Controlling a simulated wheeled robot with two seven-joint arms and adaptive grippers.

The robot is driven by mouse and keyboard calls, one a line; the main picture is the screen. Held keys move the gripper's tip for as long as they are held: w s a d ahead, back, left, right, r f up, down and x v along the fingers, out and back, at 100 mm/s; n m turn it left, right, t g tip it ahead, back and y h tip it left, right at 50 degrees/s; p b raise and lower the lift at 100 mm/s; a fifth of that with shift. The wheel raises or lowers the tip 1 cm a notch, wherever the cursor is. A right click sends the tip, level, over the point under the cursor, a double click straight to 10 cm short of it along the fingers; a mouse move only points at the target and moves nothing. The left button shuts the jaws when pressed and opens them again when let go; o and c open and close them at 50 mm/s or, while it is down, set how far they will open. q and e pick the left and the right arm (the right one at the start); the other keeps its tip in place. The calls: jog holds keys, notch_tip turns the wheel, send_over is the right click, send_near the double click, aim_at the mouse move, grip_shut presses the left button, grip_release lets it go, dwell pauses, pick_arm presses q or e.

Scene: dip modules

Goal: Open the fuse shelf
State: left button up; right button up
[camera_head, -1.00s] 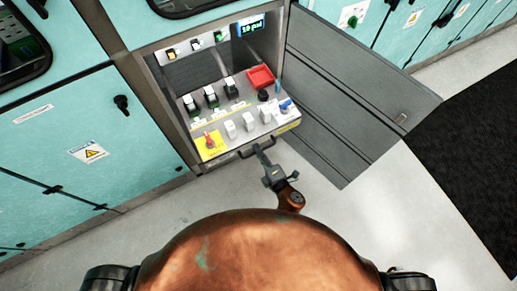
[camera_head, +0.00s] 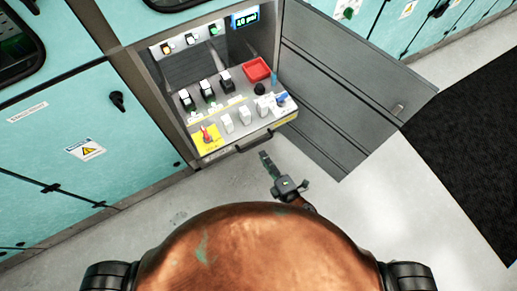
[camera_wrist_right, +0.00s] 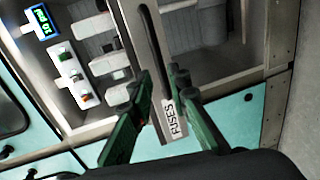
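The fuse shelf (camera_head: 243,123) is a light grey panel of switches and white blocks at the bottom of the open cabinet. A dark bar handle (camera_head: 256,143) runs along its front edge. In the right wrist view, the shelf front carries a white FUSES label (camera_wrist_right: 173,119). My right gripper (camera_head: 264,156) is just in front of and below the handle, apparently apart from it. Its green fingers (camera_wrist_right: 160,76) are spread in the wrist view, with the shelf front showing between them. I cannot tell the exact depth gap. My left gripper is not in view.
A grey cabinet door (camera_head: 342,100) stands swung open at the right. Teal cabinets (camera_head: 60,135) line the left. Pale floor (camera_head: 370,215) in front is clear, with a dark mat (camera_head: 470,150) at the right.

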jog(key=v, duration=0.4)
dwell(0.5)
